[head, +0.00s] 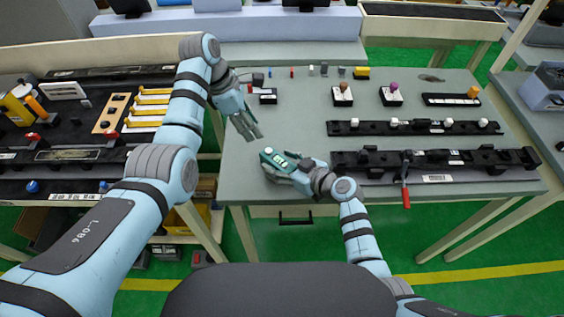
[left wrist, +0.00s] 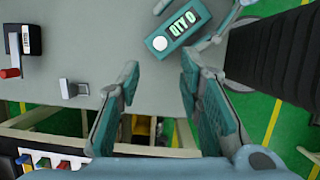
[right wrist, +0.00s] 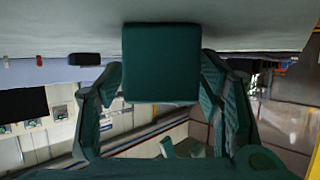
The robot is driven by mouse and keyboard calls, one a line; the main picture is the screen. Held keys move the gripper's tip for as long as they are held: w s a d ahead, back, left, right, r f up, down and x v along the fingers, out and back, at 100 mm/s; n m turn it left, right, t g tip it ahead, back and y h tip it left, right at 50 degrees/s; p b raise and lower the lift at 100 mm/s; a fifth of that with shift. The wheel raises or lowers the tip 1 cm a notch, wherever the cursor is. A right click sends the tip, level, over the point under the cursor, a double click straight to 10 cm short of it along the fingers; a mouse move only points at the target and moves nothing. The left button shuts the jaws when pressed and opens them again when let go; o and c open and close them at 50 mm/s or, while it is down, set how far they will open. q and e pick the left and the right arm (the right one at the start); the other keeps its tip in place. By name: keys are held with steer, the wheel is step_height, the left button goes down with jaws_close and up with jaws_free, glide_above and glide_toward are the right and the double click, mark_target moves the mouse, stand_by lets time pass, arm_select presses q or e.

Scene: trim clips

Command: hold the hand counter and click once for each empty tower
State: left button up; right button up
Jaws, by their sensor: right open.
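The hand counter (head: 279,158) is a teal box with a white button and a display on the table's near left part. In the left wrist view the counter (left wrist: 178,28) reads "QTY 0". My right gripper (head: 274,167) is open around it. In the right wrist view the counter's plain teal face (right wrist: 160,62) lies between the two fingers, and I cannot tell whether they touch it. My left gripper (head: 254,130) is open and empty above the table, left of and beyond the counter; its spread fingers (left wrist: 158,72) show in the left wrist view. I cannot tell which parts are the towers.
Black rails with white knobs (head: 415,127) and with a red-handled clamp (head: 405,190) lie right of the counter. Blocks with knobs (head: 391,96) and small parts stand toward the back. A cluttered dark bench (head: 70,155) is at left. The table's middle (head: 300,115) is clear.

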arm_select(q)
steer(key=shift+c, duration=0.2)
arm_select(e)
steer(key=c, duration=1.3)
arm_select(q)
jaws_close()
arm_select(e)
steer(key=shift+s, duration=0.1)
